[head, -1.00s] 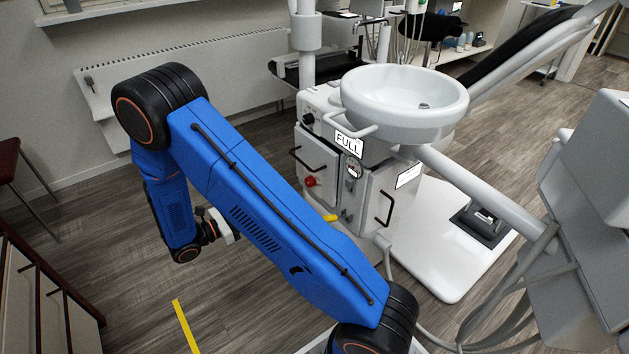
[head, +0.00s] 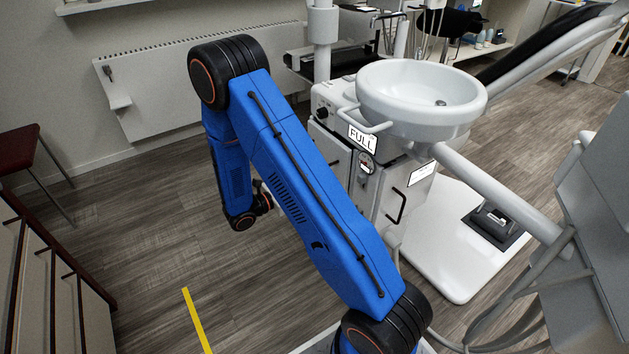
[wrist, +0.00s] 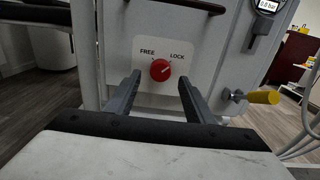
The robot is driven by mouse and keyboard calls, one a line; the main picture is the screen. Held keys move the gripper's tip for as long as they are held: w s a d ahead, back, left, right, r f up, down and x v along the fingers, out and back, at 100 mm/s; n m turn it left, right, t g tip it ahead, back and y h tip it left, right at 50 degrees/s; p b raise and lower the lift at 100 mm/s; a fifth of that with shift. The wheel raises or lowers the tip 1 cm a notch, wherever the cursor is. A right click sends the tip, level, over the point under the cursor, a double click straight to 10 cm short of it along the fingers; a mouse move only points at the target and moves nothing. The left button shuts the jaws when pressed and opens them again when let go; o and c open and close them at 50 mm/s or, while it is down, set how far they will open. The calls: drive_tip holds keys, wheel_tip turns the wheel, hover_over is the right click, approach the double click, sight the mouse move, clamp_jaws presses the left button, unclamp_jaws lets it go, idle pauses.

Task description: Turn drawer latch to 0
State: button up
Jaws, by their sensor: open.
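The drawer latch is a red round knob (wrist: 160,70) on a pale plate (wrist: 148,49) marked FREE on the left and LOCK on the right, on the front of the white dental unit. A small pale mark on the knob seems to point up and right, toward LOCK. In the wrist view my gripper (wrist: 159,81) is open, with one finger on each side of the knob's line of sight. The fingers look empty, and I cannot tell whether they reach the knob. In the head view my blue arm hides the knob and most of the gripper.
A dark drawer handle (wrist: 180,5) is above the knob. A yellow-ended lever (wrist: 262,97) sticks out to the right, below a gauge (wrist: 268,6). The white basin (head: 421,96) overhangs the unit. Open floor (head: 150,225) lies left of my arm.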

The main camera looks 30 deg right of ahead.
drive_tip(key=shift+d, duration=1.7)
drive_tip(key=c, duration=1.1)
